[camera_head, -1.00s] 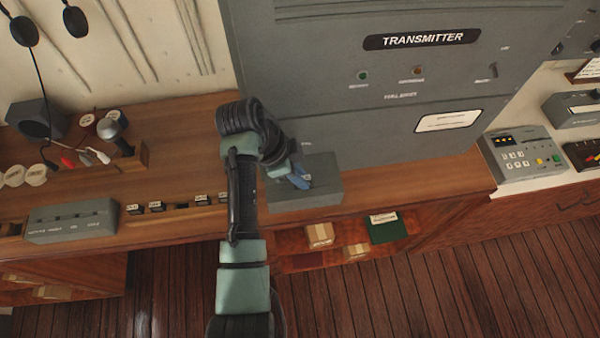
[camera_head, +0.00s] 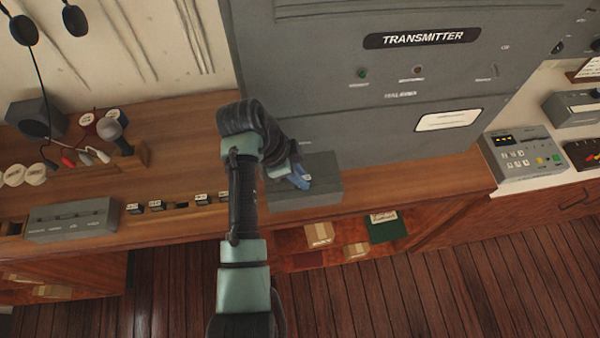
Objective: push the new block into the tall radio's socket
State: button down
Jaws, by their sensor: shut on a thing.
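The tall radio is the large grey cabinet marked TRANSMITTER (camera_head: 350,80), standing on the wooden bench. A low grey box (camera_head: 318,196) sits at its foot, near the bench's front edge. My gripper (camera_head: 300,181) is over the top of this box, with its blue tip angled down and to the right. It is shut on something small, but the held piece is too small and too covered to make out. The socket is not visible; my gripper and arm cover the left part of the grey box. I cannot tell whether the held piece touches the box.
A row of small labelled black blocks (camera_head: 155,206) lies along the bench, left of my arm. A grey box with switches (camera_head: 72,221) stands further left. A microphone (camera_head: 112,130) and clip leads are behind. A keypad unit (camera_head: 522,153) is at the right.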

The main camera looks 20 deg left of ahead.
jog(key=c, duration=0.8)
grip_release()
jog(key=shift+o, duration=0.2)
jog(key=shift+s+a+r, duration=0.1)
jog(key=shift+a+r, duration=0.15)
jog(key=shift+r, duration=0.25)
jog(key=p+v, duration=0.3)
jog(key=v, duration=0.9)
jog(key=shift+d, duration=0.1)
